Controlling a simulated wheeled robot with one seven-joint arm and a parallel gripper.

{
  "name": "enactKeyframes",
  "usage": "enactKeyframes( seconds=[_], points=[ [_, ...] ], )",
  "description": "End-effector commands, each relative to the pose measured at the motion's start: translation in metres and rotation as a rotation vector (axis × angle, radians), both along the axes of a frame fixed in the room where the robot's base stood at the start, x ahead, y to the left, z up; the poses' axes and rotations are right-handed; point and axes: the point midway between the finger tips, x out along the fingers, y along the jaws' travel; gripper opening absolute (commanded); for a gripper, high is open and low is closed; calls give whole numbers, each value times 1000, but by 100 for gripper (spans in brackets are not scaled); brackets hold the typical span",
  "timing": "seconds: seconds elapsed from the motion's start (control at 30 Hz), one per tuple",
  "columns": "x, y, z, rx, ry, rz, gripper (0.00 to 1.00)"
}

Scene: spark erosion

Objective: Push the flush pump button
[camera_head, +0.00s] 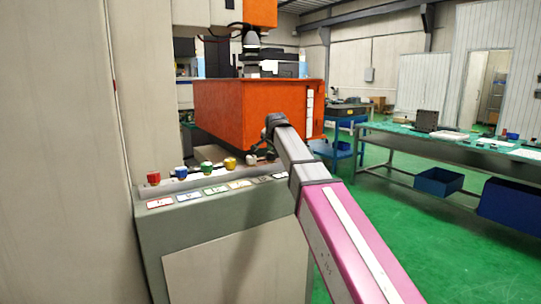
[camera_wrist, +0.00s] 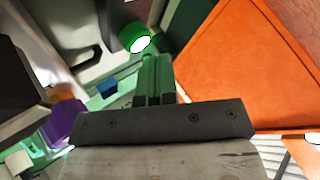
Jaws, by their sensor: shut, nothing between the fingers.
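A green round part with a bright white face (camera_wrist: 139,43) shows just beyond the fingertips. In the head view my arm hides the panel's right end.
A large orange tank (camera_head: 250,108) stands directly behind the panel; it fills the right side of the wrist view (camera_wrist: 240,70). A tall grey cabinet wall (camera_head: 60,150) is at left. A workbench (camera_head: 450,150) with blue bins stands at right, with open green floor before it.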

Motion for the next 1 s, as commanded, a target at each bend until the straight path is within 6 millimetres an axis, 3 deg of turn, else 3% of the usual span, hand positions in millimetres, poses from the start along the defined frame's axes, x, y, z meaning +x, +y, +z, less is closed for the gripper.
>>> enactKeyframes(
  seconds=[0.73, 1.0],
  points=[
    [1, 0, 55, 0, -1, 0, 0],
    [0, 0, 60, 0, 0, 0, 0]
  ],
)
